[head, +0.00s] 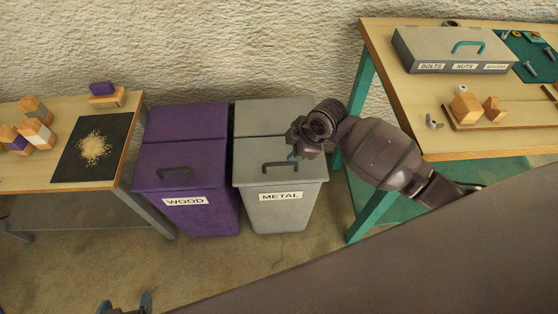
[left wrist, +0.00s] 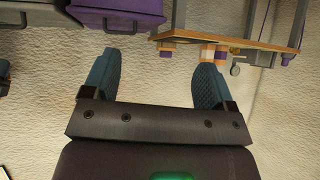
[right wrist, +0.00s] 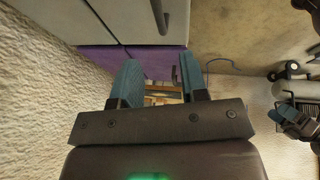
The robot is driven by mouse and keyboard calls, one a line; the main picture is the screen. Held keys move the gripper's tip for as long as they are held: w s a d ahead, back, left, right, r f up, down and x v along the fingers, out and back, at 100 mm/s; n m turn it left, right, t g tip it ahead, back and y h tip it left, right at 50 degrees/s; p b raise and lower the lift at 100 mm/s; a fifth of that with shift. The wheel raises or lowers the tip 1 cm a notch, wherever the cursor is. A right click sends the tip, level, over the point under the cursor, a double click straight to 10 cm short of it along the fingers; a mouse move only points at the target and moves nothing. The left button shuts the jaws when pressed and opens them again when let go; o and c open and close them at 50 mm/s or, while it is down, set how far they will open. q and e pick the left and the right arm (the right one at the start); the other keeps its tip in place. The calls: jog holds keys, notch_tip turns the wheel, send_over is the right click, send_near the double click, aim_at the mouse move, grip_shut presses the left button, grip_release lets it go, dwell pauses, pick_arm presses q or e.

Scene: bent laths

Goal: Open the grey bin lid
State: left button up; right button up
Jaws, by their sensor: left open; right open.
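The grey bin (head: 278,205), labelled METAL, stands on the floor against the wall. My right gripper (head: 293,156) is open over the right part of this lid, close to the handle. In the right wrist view, the handle (right wrist: 159,16) lies beyond the open fingertips (right wrist: 160,75), not between them. My left gripper (head: 125,303) is open and empty, low at the bottom edge of the head view, well away from the grey bin.
A purple bin (head: 187,205) labelled WOOD stands beside the grey bin on the left. A workbench (head: 450,147) with teal legs, a grey toolbox (head: 450,52) and blocks stands at right. A table (head: 62,185) with blocks and a dark mat (head: 75,165) stands at left. Floor in front is clear.

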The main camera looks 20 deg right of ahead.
aim_at(278, 163)
jog(key=b+x, duration=0.2)
jog(key=x, duration=0.6)
jog(key=shift+f, duration=0.3)
jog(key=shift+w+a+f+b, duration=0.3)
jog(key=shift+f+b, duration=0.15)
jog(key=shift+f, duration=0.15)
jog(key=shift+c, duration=0.4)
grip_shut()
